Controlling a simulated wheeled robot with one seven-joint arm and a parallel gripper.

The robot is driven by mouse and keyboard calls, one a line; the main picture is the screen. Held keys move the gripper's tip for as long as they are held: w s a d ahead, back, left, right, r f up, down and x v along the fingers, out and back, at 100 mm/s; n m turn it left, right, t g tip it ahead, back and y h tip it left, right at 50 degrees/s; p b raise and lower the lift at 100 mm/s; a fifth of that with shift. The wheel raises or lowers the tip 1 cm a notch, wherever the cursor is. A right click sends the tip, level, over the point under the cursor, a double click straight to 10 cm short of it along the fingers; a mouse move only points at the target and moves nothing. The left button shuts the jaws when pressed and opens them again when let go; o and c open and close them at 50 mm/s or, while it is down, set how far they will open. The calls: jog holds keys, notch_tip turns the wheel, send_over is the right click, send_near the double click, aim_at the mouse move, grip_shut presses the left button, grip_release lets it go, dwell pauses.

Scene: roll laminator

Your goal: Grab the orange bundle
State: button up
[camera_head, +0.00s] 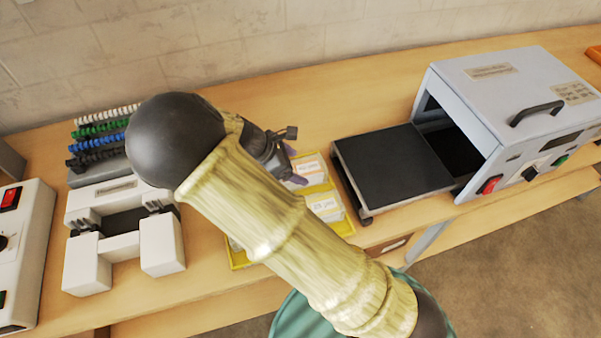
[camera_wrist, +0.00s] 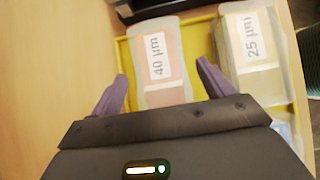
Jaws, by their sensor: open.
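In the head view the bundle (camera_head: 313,180) shows only partly beside my gripper (camera_head: 295,166). In the wrist view my gripper (camera_wrist: 162,75) is open, with one purple finger on each side of the bundle's near end. Nothing is gripped. I cannot tell whether the fingers are level with the bundle or above it.
A yellowish 25 µm bundle (camera_wrist: 256,50) lies right of the orange one, close to the right finger. A laminator (camera_head: 520,110) with a black platform (camera_head: 392,168) stands right of the tray. A white punch-like device (camera_head: 122,236) and coloured binding coils (camera_head: 100,130) are on the left.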

aim_at(303, 168)
jog(key=shift+p+x, duration=0.65)
jog(key=shift+x, duration=2)
jog(key=shift+a+f, duration=0.1)
jog(key=shift+a, duration=0.1)
jog(key=c, duration=1.2)
jog(key=shift+r, duration=0.55)
notch_tip(303, 168, up, 17)
jog(key=b, duration=0.1)
